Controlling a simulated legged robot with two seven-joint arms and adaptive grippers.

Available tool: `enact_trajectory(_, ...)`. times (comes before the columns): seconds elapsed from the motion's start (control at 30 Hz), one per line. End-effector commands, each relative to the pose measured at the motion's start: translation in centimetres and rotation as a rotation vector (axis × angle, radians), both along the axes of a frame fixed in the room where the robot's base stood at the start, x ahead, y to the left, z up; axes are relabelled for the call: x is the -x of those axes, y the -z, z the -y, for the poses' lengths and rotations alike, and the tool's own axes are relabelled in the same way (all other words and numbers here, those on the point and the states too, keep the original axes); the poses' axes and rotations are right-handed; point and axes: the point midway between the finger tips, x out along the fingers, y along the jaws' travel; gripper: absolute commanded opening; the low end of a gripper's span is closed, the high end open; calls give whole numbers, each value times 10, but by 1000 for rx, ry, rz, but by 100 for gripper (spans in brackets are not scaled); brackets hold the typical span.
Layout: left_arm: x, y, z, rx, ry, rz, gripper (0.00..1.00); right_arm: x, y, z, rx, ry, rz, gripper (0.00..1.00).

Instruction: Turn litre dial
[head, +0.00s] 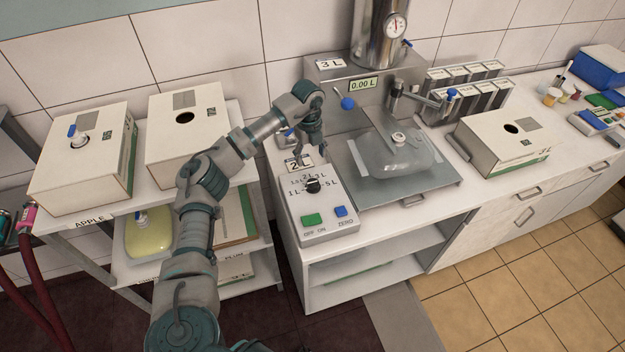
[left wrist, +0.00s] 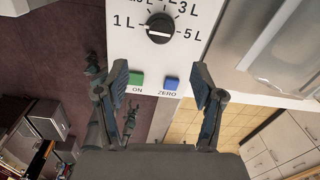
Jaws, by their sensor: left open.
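The litre dial (head: 313,185) is a round black knob on a pale control box (head: 318,232), with litre marks from 1 L to 5 L around it. It shows closer in the left wrist view (left wrist: 160,28), upright on its face; a pale line marks the knob, but I cannot tell its exact setting. My left gripper (head: 314,157) hangs just behind and above the dial, pointing down. In the left wrist view its two fingers (left wrist: 160,88) are spread wide and empty, and the dial lies beyond them, apart from both. My right gripper is not seen.
A green ON button (head: 311,219) and blue ZERO button (head: 341,211) sit in front of the dial. A display (head: 364,85) reads 0.00 L, beside a 3 L sign (head: 330,64). A clear pouch (head: 398,152) lies on a metal tray right of the box.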

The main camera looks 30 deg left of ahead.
Motion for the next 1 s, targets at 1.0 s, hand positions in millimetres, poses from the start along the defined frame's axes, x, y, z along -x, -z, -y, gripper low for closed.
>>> enact_trajectory(1.0, -4, 126, 3, 3, 3, 2, 60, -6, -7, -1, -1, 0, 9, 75)
